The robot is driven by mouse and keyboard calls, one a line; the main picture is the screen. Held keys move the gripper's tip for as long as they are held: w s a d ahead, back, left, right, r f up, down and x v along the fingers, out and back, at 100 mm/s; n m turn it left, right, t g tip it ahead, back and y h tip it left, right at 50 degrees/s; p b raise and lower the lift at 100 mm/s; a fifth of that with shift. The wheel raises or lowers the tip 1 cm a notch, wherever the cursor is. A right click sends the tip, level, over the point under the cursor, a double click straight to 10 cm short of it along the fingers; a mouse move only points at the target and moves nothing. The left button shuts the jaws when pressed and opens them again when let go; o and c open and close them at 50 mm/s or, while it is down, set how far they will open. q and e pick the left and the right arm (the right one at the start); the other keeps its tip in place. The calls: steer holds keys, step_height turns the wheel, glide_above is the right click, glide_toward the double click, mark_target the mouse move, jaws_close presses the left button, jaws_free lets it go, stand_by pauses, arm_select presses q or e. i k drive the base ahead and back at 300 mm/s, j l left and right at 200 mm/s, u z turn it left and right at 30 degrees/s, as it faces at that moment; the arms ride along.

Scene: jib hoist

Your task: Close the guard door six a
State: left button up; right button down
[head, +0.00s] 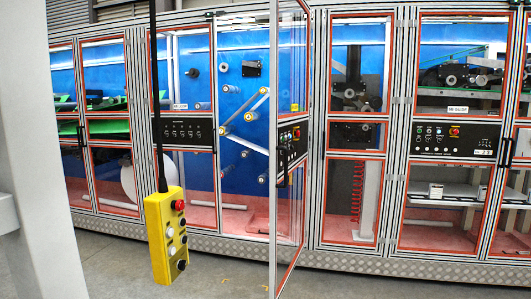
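One guard door (274,215) of the long machine stands open, swung out towards me and seen nearly edge-on. It has an aluminium frame, orange-red seals, clear panes and a black control panel (292,143) at mid height. Its hinge side appears to be the right one, against the machine; its free edge is nearer me, and its lower end runs out of the picture. The opening (241,170) behind it shows blue wall, rollers and a pink floor. I cannot read a label naming it six a. Neither of my grippers is in view.
A yellow push-button pendant (166,237) hangs on a black cable in front of the machine, left of the open door. Neighbouring guard doors (443,168) look closed. The grey floor (225,272) between pendant and open door looks clear.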

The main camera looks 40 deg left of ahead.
mark_target(280, 165)
steer(key=i+j+u, duration=0.45)
steer(key=i+u, duration=0.25)
steer(key=i, duration=0.15)
steer(key=i+j, duration=0.25)
steer(key=j, duration=0.15)
steer(key=i+j+u, duration=0.15)
steer(key=j, duration=0.2)
steer(key=i+l+u, duration=0.1)
steer(key=l, duration=0.4)
steer(key=i+l+u, duration=0.1)
steer(key=i+l, duration=0.2)
steer(key=l, duration=0.25)
steer(key=i+l+u, duration=0.15)
steer(key=l, duration=0.35)
steer(key=i+l+u, duration=0.1)
steer(key=l, duration=0.45)
steer(key=i+l+u, duration=0.1)
steer(key=l, duration=0.45)
steer(key=i+l+u, duration=0.1)
steer(key=l, duration=0.5)
steer(key=i+l+u, duration=0.15)
steer(key=l, duration=0.4)
